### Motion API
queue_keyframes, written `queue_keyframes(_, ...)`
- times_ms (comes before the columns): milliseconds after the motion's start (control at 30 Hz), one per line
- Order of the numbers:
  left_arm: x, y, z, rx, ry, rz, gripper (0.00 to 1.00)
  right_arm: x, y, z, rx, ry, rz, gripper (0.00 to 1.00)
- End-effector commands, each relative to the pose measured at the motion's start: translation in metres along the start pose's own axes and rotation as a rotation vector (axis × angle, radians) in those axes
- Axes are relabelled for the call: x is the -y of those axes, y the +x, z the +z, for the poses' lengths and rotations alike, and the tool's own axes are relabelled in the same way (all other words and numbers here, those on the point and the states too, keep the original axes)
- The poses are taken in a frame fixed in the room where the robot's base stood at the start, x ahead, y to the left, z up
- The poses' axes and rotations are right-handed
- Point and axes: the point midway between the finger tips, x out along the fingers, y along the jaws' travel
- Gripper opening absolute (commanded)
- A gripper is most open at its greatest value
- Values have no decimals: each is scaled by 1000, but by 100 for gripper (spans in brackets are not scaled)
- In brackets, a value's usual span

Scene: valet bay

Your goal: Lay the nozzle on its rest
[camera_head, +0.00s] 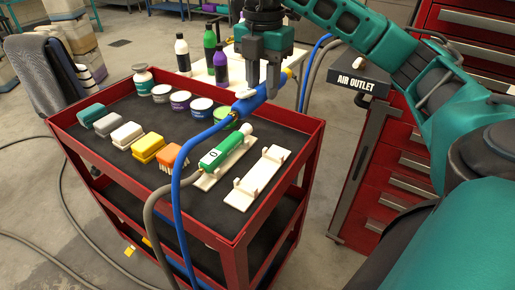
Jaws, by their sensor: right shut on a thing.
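My right gripper (262,84) points down over the right back part of the red cart (295,128) and is shut on the blue nozzle (248,103). The blue nozzle has a yellow tip and a blue hose (176,185) trailing from its near end down past the cart's front. An empty cream rest (257,178) with upright cradles lies on the cart's dark top at the right, below and nearer than the gripper. A green and white tool (222,152) lies on another cream rest (213,180) to its left. My left gripper is not in view.
Several brushes (147,148) and lidded tubs (180,100) stand on the cart's left and back. Bottles (182,55) stand on and near a white table (240,68) behind. A box marked AIR OUTLET (358,82) and red drawers (395,180) are at the right. A grey hose (150,215) hangs at the front.

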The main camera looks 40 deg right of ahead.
Motion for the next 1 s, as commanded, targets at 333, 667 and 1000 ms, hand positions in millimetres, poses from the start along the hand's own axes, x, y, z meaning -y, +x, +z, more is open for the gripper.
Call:
queue_keyframes(333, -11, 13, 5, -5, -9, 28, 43, 2, 97, 0, -1, -2, -7, 3)
queue_keyframes(667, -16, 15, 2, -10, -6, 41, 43, 0, 144, 0, -1, -3, -1, 3)
queue_keyframes(1000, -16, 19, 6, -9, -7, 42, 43, 1, 186, 0, -1, -3, -3, 3)
